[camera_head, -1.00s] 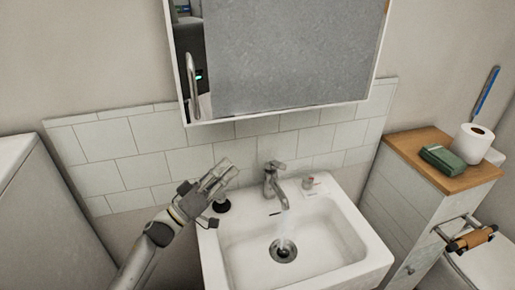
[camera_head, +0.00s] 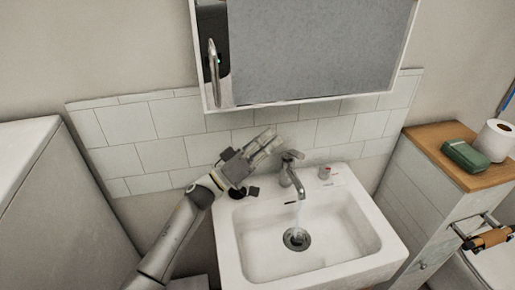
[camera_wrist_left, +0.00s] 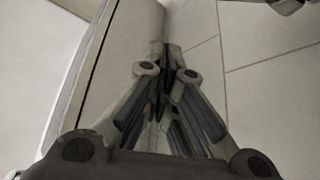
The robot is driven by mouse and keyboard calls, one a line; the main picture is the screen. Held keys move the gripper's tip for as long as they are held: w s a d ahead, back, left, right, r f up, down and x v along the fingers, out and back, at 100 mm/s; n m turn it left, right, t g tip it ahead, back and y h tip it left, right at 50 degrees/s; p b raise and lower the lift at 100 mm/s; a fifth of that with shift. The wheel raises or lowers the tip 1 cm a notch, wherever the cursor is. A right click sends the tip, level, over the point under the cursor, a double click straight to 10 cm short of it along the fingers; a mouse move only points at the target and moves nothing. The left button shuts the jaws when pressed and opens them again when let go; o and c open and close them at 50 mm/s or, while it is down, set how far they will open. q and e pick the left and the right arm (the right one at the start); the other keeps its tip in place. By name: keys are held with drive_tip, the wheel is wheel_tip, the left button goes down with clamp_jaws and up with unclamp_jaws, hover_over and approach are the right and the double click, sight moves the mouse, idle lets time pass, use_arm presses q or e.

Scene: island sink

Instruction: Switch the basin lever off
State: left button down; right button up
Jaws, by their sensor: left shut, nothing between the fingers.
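The basin tap (camera_head: 289,178) is metal and stands at the back of the white basin (camera_head: 230,232). Its lever (camera_head: 292,155) sits on top, and water runs from the spout into the basin. My left gripper (camera_head: 277,140) is shut and empty. In the head view its fingertips lie just up and left of the lever, with a small gap in the picture; I cannot tell the depth between them. In the left wrist view the closed fingers (camera_wrist_left: 168,62) point at the tiled wall. A metallic piece at that view's top right edge is too cropped to name surely. My right gripper is not in view.
A mirror cabinet (camera_head: 315,52) hangs above the tap, over the tiled splashback (camera_head: 160,155). A wood-topped cabinet (camera_head: 432,140) with a green box (camera_head: 465,156) and toilet roll (camera_head: 495,140) stands right.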

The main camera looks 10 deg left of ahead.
sight(296, 156)
use_arm(q)
drive_tip(key=shift+w+d+f, duration=0.1)
drive_tip(key=shift+d+f, duration=0.2)
drive_tip(key=shift+d, duration=0.35)
drive_tip(key=shift+w+d+f, duration=0.1)
drive_tip(key=shift+d+f, duration=0.25)
drive_tip(key=shift+d, duration=0.3)
drive_tip(key=shift+d+f, duration=0.3)
drive_tip(key=shift+d, duration=0.35)
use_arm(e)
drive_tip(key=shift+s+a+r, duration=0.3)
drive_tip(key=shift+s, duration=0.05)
use_arm(q)
drive_tip(key=shift+f, duration=0.1)
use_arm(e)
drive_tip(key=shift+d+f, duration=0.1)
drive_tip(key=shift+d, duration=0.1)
use_arm(q)
drive_tip(key=f+m+g+h+b, duration=0.1)
drive_tip(key=m, duration=0.1)
drive_tip(key=s+m+g+h+b, duration=0.1)
drive_tip(key=m+b, duration=0.1)
drive_tip(key=s+f+m+g+b, duration=0.1)
drive_tip(key=shift+d+f+m+h, duration=0.35)
drive_tip(key=shift+m+h, duration=0.05)
drive_tip(key=shift+s+d+f, duration=0.15)
drive_tip(key=shift+s, duration=0.2)
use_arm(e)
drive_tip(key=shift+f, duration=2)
